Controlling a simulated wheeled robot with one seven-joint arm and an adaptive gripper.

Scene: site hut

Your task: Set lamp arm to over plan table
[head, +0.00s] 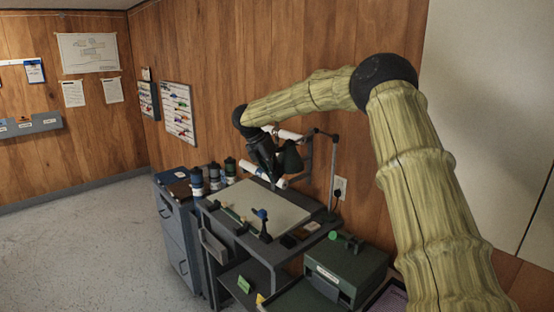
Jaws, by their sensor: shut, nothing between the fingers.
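The lamp is a thin dark stand (334,175) at the right rear of the plan table. Its arm (322,133) bends left at the top, toward a dark green shade (291,160). The plan table (262,207) has a pale board top. My gripper (273,179) is shut and empty, pointing down above the rear of the board, just left of the shade. My arm comes from the right and hides part of the lamp. I cannot tell whether gripper and lamp touch.
A green case (345,270) is at right. The floor at left is clear.

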